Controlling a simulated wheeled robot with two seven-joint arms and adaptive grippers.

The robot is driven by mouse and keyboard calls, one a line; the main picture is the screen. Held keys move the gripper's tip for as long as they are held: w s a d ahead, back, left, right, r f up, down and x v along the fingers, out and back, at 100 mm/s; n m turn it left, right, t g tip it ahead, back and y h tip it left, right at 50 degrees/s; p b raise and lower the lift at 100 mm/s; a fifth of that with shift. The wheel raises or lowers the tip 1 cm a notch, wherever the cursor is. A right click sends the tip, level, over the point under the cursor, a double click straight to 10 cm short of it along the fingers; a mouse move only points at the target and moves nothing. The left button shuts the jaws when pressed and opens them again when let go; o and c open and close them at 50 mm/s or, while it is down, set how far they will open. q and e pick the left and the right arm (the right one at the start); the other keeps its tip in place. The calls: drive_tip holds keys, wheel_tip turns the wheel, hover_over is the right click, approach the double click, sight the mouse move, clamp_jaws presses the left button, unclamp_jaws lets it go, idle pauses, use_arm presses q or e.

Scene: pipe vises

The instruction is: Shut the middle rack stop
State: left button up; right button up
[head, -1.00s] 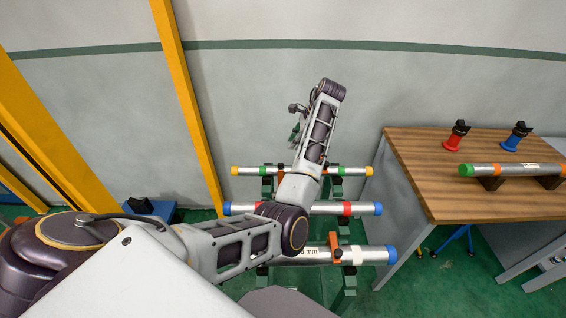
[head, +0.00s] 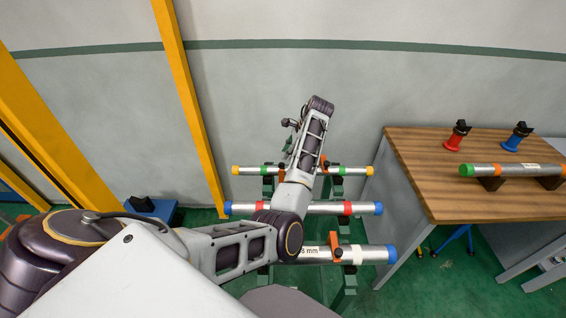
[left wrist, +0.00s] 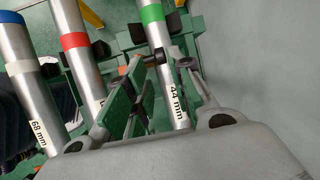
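The rack (head: 345,282) holds three silver pipes. The middle pipe (head: 325,209) has red bands and blue ends; in the left wrist view its red band (left wrist: 74,41) shows left of the gripper. I cannot make out the middle rack stop; my arm covers part of that area. An orange stop (head: 336,246) stands up at the front pipe (head: 375,255). My left gripper (left wrist: 165,72) is open and empty, its green-padded fingers apart over the back pipe marked 44 mm (left wrist: 172,85). In the head view the gripper is mostly hidden by my wrist. My right gripper is not in view.
A wooden table (head: 480,205) stands right of the rack, with a red stand (head: 455,140), a blue stand (head: 516,138) and another pipe (head: 510,169). A yellow post (head: 188,110) rises behind on the left. The wall lies behind the rack.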

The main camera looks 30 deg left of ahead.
sight(282, 164)
use_arm(q)
drive_tip(key=shift+x, duration=3.6)
clamp_jaws()
